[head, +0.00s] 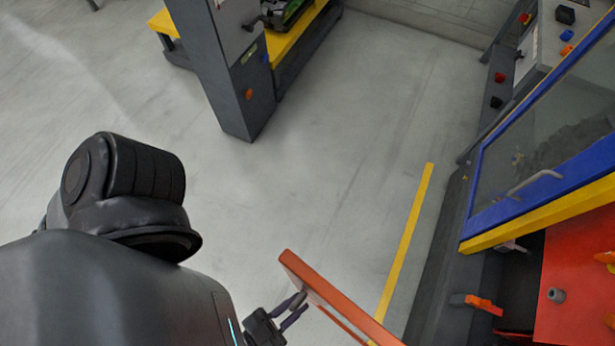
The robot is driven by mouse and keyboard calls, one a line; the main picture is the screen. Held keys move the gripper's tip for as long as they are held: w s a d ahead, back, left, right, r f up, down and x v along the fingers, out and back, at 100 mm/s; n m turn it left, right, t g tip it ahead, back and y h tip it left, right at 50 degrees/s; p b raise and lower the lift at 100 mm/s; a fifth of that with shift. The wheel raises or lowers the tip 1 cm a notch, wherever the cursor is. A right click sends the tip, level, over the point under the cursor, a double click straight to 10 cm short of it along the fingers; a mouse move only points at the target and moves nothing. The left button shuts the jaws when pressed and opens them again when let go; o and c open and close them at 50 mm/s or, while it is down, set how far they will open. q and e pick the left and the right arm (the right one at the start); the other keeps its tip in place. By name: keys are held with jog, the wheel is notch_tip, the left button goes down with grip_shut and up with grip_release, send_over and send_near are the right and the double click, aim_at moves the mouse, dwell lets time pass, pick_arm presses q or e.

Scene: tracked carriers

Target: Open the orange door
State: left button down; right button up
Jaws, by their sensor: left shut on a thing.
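The orange door (335,300) shows at the bottom centre as a thin panel, seen nearly edge-on. It slants down to the right and runs out of the picture at the bottom edge, so its lower part and hinge side are hidden. My left gripper (298,305) comes in from the lower left and touches the door's left side near its upper end. Its fingers are shut on what appears to be the door's handle, which is mostly hidden by the fingers. My right gripper is not in view.
A machine with a blue-framed window (545,135), yellow lower edge and red-orange panel (575,285) stands at the right. A grey post (230,75) and a yellow-topped bench (290,38) stand at the back. A yellow floor line (408,235) crosses clear floor between them.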

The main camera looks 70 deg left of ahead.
pick_arm(q)
jog(key=shift+s+d, duration=0.25)
jog(key=shift+s, duration=0.15)
jog(key=shift+f, duration=0.1)
jog(key=c, duration=1.2)
grip_release()
